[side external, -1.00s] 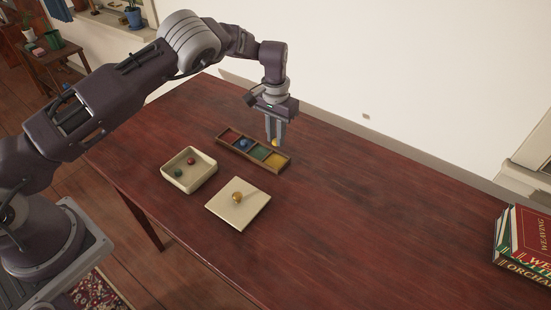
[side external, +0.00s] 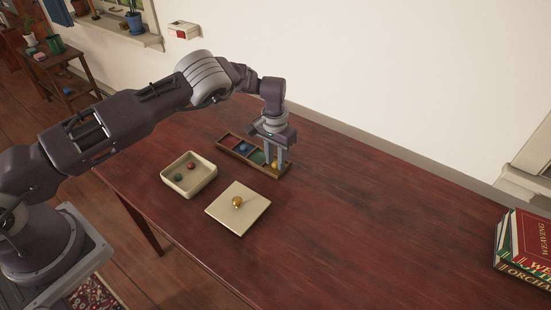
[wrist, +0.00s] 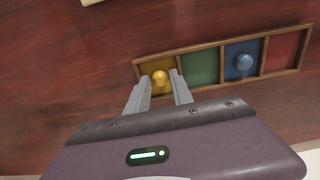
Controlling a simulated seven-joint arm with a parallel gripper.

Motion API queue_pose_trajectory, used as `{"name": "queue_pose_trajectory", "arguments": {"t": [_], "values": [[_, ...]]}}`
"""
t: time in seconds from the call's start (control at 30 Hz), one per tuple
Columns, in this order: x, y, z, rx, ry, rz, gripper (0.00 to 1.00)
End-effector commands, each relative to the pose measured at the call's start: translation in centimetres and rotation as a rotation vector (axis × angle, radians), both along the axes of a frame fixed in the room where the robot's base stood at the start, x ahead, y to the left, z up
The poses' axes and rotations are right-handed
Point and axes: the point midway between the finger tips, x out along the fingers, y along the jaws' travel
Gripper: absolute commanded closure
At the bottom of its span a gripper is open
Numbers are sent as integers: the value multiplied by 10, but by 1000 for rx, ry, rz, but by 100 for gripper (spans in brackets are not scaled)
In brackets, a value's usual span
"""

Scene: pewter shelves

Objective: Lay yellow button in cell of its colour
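The divided wooden tray (side external: 240,157) has a row of red, blue, green and yellow cells; it also shows in the wrist view (wrist: 222,42). The yellow button (wrist: 160,77) is in the yellow cell (wrist: 153,66), and in the side view it shows low between my fingers (side external: 275,162). My gripper (wrist: 160,76) points down at that cell. Its fingers are apart, one on each side of the button, with a gap visible on both sides. A blue button (wrist: 244,62) sits in the blue cell. The green and red cells look empty in the wrist view.
A cream square dish (side external: 205,180) holds a green button (side external: 178,177) and a red one (side external: 191,166). A cream square slab (side external: 250,213) bears a golden knob (side external: 238,202). The table's middle and right are clear.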

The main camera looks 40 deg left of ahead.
Motion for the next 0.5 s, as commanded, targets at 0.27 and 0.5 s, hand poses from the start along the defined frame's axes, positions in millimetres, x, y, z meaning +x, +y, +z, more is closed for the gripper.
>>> {"name": "queue_pose_trajectory", "arguments": {"t": [0.27, 0.5], "values": [[1, 0, 37, -1, -5, 0, 72], [1, 1, 99, -1, -4, -1, 72]]}}
